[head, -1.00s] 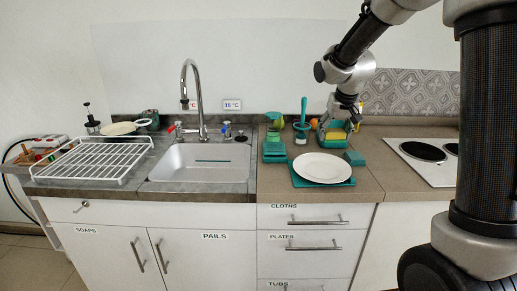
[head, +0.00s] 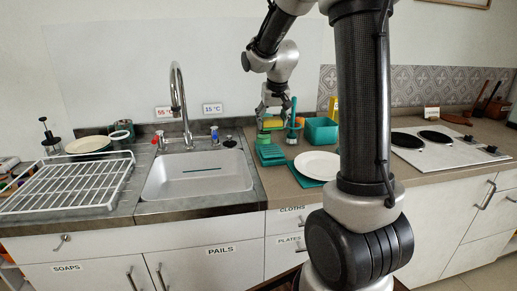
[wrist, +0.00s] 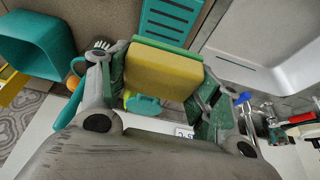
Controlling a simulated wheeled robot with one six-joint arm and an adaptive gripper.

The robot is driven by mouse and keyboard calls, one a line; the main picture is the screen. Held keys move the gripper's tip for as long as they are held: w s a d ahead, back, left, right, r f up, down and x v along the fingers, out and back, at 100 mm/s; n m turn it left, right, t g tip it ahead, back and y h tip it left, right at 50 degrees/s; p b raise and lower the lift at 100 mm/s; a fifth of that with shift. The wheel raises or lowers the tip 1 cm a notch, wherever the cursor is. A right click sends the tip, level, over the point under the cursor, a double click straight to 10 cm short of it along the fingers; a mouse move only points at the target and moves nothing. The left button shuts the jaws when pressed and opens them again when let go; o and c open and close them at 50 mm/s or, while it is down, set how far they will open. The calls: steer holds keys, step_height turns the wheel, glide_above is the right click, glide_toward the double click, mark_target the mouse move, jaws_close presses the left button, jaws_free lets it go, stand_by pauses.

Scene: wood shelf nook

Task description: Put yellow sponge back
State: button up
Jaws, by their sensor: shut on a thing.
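The yellow sponge (head: 273,123) has a green layer on one side. My gripper (head: 272,117) is shut on it and holds it at the back of the counter, right of the sink. In the wrist view the sponge (wrist: 163,72) sits between both fingers of my gripper (wrist: 157,85). A ribbed teal rack (head: 270,154) is just below and in front of the sponge, and it also shows in the wrist view (wrist: 170,22). A green and teal item (wrist: 143,104) is partly hidden behind the sponge. I cannot tell whether the sponge touches anything below.
A teal brush (head: 293,122) stands close to the right of my gripper. A teal bin (head: 321,131) is beyond it. A white plate (head: 317,164) lies on a teal mat in front. The sink (head: 197,176) and faucet (head: 178,100) are on the left.

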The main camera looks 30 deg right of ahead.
mark_target(270, 149)
step_height(270, 149, down, 9)
steer(key=shift+s+r, duration=0.1)
stand_by(0.4)
steer(key=o, duration=0.9)
steer(key=shift+r, duration=0.15)
steer(key=v, duration=1.2)
steer(key=s+a+r+n, duration=0.1)
steer(key=s+a, duration=0.1)
steer(key=s, duration=0.6)
steer(key=s+a+r+n+y, duration=0.1)
steer(key=s, duration=0.8)
steer(key=s+a+r+n, duration=0.1)
steer(key=s+a, duration=0.1)
steer(key=s, duration=0.7)
steer(key=shift+s+a+r, duration=0.2)
steer(key=shift+a+r, duration=0.05)
steer(key=shift+a, duration=0.1)
